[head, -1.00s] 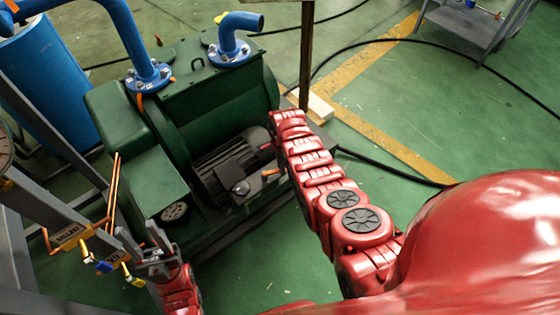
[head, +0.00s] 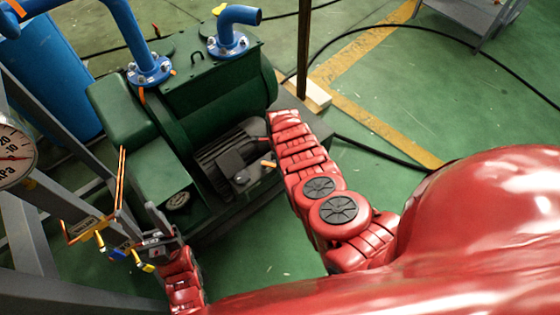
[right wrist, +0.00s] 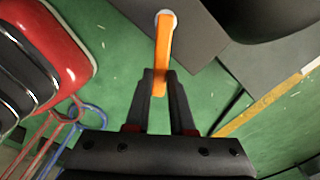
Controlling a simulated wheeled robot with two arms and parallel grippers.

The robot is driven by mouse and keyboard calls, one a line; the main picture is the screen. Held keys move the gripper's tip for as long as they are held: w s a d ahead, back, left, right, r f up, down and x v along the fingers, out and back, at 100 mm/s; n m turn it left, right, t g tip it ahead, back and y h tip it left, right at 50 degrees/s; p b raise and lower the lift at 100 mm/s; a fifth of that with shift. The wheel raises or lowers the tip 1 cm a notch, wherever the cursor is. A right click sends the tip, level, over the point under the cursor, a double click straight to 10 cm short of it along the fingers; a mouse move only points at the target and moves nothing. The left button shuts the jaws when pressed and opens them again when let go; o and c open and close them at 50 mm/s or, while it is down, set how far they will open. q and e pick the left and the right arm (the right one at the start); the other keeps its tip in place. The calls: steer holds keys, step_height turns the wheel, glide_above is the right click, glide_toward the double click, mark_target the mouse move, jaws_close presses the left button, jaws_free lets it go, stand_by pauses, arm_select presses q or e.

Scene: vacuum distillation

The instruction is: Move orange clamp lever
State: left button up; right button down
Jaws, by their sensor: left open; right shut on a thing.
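An orange lever (right wrist: 163,52) with a round white end stands out in the right wrist view. My right gripper (right wrist: 160,78) is shut on the lower part of this lever. In the head view my right gripper is hidden by its own arm. A small orange lever (head: 268,163) shows just left of that arm beside the pump's motor; I cannot tell if it is the same lever. My left gripper (head: 163,220) is open and looks empty, close to small yellow and blue handles (head: 120,252) on a grey frame.
The green pump (head: 215,95) with blue pipes (head: 125,30) fills the middle left. Grey frame beams and a round gauge (head: 14,155) are at the left edge. A dark upright post (head: 304,50) stands behind the right arm. Green floor is open at the right, crossed by a black hose (head: 470,60).

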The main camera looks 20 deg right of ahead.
steer(key=shift+s+a+m, duration=0.2)
steer(key=shift+s+m, duration=0.05)
steer(key=shift+m, duration=0.15)
steer(key=shift+s+a+m, duration=0.2)
steer(key=shift+a+m, duration=0.1)
steer(key=shift+m, duration=0.3)
steer(key=shift+s+a+m, duration=0.2)
steer(key=shift+s+m, duration=0.05)
steer(key=shift+m, duration=0.35)
steer(key=c, duration=0.8)
jaws_free()
steer(key=shift+o, duration=0.2)
steer(key=shift+w+r, duration=0.1)
